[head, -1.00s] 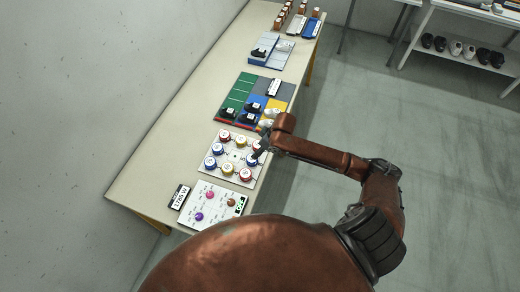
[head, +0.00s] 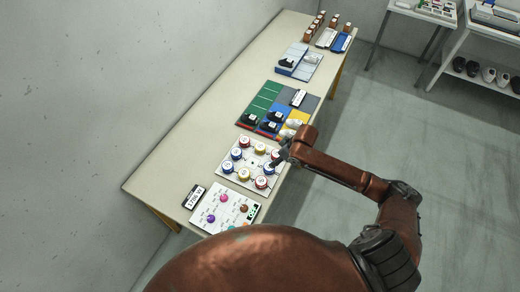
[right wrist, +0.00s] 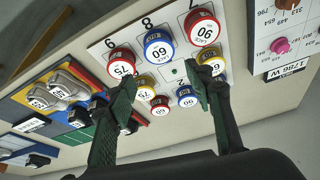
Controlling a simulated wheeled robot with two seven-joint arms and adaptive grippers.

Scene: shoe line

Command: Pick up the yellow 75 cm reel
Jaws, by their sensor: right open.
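Two yellow reels stand on a white board (head: 252,162). The one whose lid reads 75 (right wrist: 146,92) shows between my fingers in the right wrist view, beyond a blue reel marked 60; in the head view it appears to be the farther yellow reel (head: 260,148). The other yellow reel (right wrist: 212,64) is partly covered by a fingertip, its label hidden. My right gripper (right wrist: 165,88) is open and empty above the board; in the head view it (head: 277,161) hangs over the board's right edge. My left gripper is not in view.
Red and blue reels, such as a red 75 (right wrist: 121,64) and blue 60 (right wrist: 158,48), crowd the same board. A panel with coloured knobs (head: 226,208) lies nearer, a board with shoes (head: 262,105) farther. Bare table (head: 185,165) runs along the wall.

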